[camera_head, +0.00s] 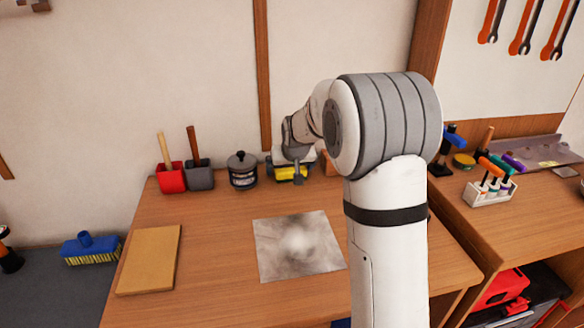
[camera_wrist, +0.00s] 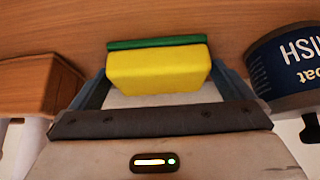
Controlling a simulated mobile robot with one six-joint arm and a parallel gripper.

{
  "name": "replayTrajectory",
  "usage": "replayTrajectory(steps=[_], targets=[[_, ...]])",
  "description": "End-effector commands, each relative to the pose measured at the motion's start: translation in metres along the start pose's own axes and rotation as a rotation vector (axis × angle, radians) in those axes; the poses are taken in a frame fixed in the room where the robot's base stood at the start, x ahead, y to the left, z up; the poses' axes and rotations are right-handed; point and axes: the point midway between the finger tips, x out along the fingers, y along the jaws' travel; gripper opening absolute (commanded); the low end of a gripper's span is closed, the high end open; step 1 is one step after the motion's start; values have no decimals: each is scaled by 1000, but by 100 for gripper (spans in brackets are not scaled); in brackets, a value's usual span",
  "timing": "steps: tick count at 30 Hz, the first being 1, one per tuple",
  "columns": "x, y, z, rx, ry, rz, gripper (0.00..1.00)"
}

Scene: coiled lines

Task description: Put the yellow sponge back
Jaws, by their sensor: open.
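The yellow sponge (camera_wrist: 158,72) with a green layer lies on the wooden workbench. In the wrist view it sits between the two spread blue-grey fingers of my gripper (camera_wrist: 160,68), which is open. The fingers reach along both short ends of the sponge; I cannot tell whether they touch it. In the head view the sponge (camera_head: 291,174) shows near the back of the bench, below my gripper (camera_head: 287,167), partly covered by it.
A dark lidded can (camera_head: 242,170) stands close left of the sponge in the head view. A brown wooden block (camera_head: 328,164) stands close right. Red (camera_head: 170,178) and grey (camera_head: 199,177) holders, a stained grey sheet (camera_head: 298,259) and a tan board (camera_head: 151,260) are on the bench.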

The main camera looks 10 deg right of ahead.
Motion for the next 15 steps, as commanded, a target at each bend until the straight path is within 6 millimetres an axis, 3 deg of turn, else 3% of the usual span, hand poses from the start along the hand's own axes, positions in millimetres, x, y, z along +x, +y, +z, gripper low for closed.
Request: replayTrajectory(steps=[15], targets=[[-99, 1, -1, 1, 3, 1, 100]])
